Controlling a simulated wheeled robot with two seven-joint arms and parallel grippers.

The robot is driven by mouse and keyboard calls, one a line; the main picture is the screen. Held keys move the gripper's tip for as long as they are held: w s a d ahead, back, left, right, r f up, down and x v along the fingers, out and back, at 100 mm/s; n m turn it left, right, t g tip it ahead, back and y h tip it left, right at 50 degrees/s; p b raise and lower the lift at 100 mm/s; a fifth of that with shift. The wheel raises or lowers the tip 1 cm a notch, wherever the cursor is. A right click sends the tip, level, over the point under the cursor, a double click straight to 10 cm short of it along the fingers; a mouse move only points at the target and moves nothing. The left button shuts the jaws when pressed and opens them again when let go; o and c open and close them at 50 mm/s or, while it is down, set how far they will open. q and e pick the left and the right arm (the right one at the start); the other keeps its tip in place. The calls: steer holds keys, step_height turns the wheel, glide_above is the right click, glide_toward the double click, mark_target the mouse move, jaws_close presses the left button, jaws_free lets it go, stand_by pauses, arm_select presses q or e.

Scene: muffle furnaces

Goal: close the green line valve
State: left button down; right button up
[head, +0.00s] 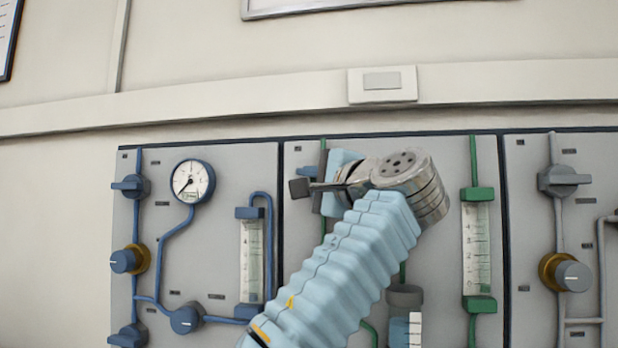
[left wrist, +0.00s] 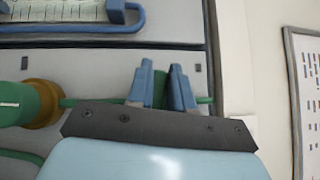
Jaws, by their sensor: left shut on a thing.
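The green line valve (left wrist: 161,90) shows in the left wrist view as a green part on the thin green pipe, between my two blue fingers. My left gripper (left wrist: 162,68) is shut on it. The fingers and the dark bracket hide much of the valve, so I cannot tell which way its handle lies. In the head view my left arm reaches up across the middle panel (head: 445,160), and its wrist is at the panel's upper left. The wrist hides the valve and fingertips there. My right gripper is not in view.
A green regulator knob (left wrist: 14,103) with a brass collar sits along the same pipe. A green flowmeter (head: 477,245) stands right of my arm. The blue line panel (head: 225,165), with its gauge (head: 193,181), is on the left. A grey line panel (head: 600,160) is on the right.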

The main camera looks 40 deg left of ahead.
arm_select(q)
steer(key=shift+w+f+n+h, duration=0.1)
steer(key=shift+f+n+h, duration=0.05)
steer(key=shift+n+h, duration=0.25)
steer(key=shift+n, duration=0.3)
stand_by(0.4)
steer(key=c, duration=1.1)
jaws_free()
steer(key=v, duration=1.4)
steer(key=shift+r, duration=0.2)
